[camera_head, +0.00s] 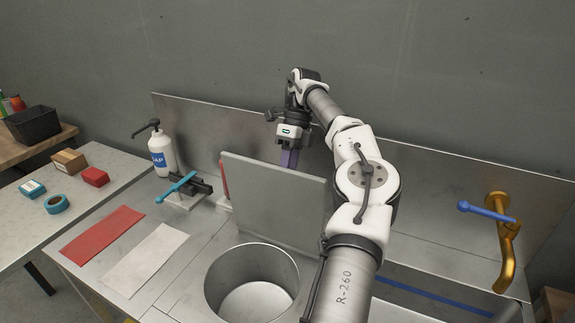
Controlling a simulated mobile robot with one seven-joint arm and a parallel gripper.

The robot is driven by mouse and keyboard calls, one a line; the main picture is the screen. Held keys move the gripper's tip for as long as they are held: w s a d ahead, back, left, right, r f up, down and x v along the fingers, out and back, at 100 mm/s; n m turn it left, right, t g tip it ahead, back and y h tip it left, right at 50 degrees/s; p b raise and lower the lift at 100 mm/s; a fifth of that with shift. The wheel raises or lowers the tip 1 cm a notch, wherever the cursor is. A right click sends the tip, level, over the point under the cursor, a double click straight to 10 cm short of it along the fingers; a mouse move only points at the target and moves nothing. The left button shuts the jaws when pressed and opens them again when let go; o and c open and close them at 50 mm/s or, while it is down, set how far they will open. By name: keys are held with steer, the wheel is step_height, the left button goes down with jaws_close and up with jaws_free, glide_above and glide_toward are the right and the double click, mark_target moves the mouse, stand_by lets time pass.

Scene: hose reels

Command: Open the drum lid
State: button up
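The drum (214,287) is a round metal cylinder set in the worktop, with its mouth uncovered and its inside looking empty. A flat grey square lid (272,205) stands nearly upright along the far side of the drum. My gripper (289,160) points down just behind the lid's top edge, right of its middle. Purple-grey fingers show above the edge, but their lower ends are hidden behind the lid. I cannot tell whether they touch the lid or are open or shut.
Left of the lid are a blue-handled clamp (180,185), a soap bottle (161,152), a red cloth (103,234) and a pale cloth (145,261). A brass tap (505,255) stands at the right. A metal backsplash (440,190) runs behind my arm.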

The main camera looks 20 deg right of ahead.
steer(key=shift+s+a+r, duration=0.1)
steer(key=shift+a+r, duration=0.05)
steer(key=shift+r, duration=0.2)
